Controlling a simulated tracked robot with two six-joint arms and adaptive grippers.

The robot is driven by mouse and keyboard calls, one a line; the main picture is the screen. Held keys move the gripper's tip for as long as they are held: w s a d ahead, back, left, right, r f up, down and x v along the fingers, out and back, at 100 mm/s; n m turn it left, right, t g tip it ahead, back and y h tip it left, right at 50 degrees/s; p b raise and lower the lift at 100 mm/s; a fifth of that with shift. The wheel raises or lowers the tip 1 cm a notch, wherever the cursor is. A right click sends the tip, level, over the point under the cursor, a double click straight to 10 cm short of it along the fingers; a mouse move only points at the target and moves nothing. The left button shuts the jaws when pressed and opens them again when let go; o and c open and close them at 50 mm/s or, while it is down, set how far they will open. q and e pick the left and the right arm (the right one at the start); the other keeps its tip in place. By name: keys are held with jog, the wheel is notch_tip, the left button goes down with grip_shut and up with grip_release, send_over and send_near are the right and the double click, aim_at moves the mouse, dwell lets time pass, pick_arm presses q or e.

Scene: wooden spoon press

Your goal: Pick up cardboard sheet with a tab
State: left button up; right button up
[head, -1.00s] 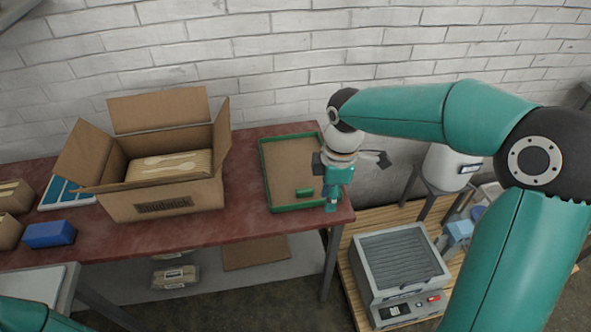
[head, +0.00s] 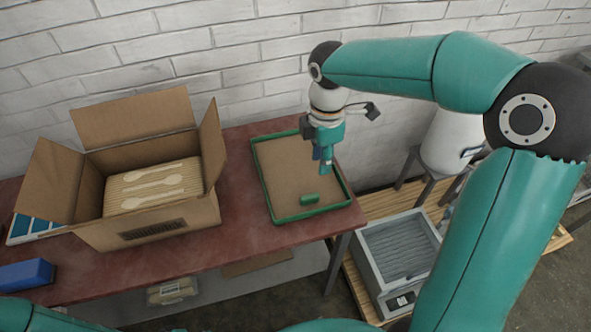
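The brown cardboard sheet (head: 283,172) lies flat inside a shallow tray with a green rim (head: 265,190) on the red table. Its small green tab (head: 310,198) sticks up near the front of the sheet. My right gripper (head: 325,168) points down over the right part of the sheet, a little behind the tab and apart from it in the picture. Its fingers overlap in this view, so their opening and height above the sheet are unclear. Nothing shows held in it. My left gripper is out of view.
An open cardboard box (head: 150,225) with wooden spoons on top stands left of the tray. A blue block (head: 27,275) lies at far left. A grey machine (head: 395,262) stands lower right, beyond the table edge. A brick wall (head: 230,60) closes the back.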

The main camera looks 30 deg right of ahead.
aim_at(318, 194)
notch_tip(318, 194, down, 14)
jog(key=shift+r+b, duration=0.1)
jog(key=shift+b, duration=0.25)
grip_shut()
